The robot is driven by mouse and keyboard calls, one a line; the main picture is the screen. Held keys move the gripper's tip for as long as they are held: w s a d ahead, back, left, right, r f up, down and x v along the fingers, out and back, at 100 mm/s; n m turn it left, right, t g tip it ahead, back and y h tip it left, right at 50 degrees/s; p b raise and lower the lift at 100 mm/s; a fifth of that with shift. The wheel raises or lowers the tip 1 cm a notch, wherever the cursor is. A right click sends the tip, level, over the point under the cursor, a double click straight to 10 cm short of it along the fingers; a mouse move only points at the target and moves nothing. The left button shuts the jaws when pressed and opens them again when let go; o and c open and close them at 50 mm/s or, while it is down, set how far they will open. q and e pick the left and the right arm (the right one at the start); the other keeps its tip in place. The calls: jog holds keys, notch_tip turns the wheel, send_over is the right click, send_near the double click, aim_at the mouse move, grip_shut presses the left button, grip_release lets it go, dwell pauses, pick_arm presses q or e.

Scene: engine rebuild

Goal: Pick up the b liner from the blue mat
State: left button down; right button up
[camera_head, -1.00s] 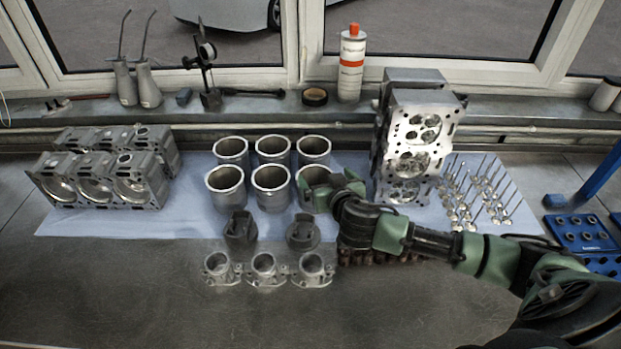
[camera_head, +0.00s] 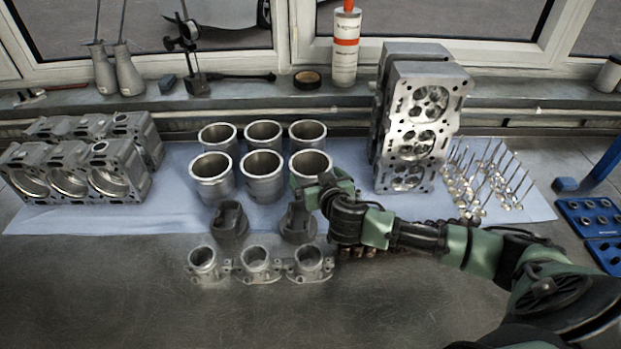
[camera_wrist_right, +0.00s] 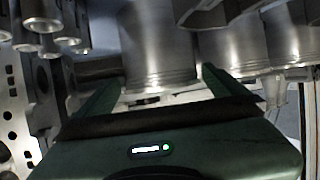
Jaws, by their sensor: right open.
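Several grey metal cylinder liners stand upright in two rows on the blue mat (camera_head: 85,220); I cannot read which is the b liner. The near-row right liner (camera_head: 311,164) is the one at my right gripper (camera_head: 320,188). The gripper is open at this liner's near side, low on its wall. In the right wrist view the same liner (camera_wrist_right: 158,45) stands between the two green fingers of the gripper (camera_wrist_right: 162,80), with gaps visible beside it. The other near-row liners (camera_head: 262,177) are to its left. My left gripper is not in view.
Dark pistons (camera_head: 230,222) and silver flanged parts (camera_head: 256,262) stand in front of the liners. A cylinder head stack (camera_head: 418,135) rises close on the right, with valves (camera_head: 485,180) beyond. Engine blocks (camera_head: 85,165) stand left.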

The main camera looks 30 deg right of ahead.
aim_at(306, 163)
jog(key=p+x, duration=0.1)
jog(key=x, duration=0.3)
jog(key=shift+w, duration=0.4)
jog(key=shift+w+d+f, duration=0.15)
jog(key=shift+w+f, duration=0.2)
jog(key=shift+w, duration=0.1)
jog(key=shift+r, duration=0.1)
jog(key=c, duration=1.5)
jog(key=shift+r, duration=0.1)
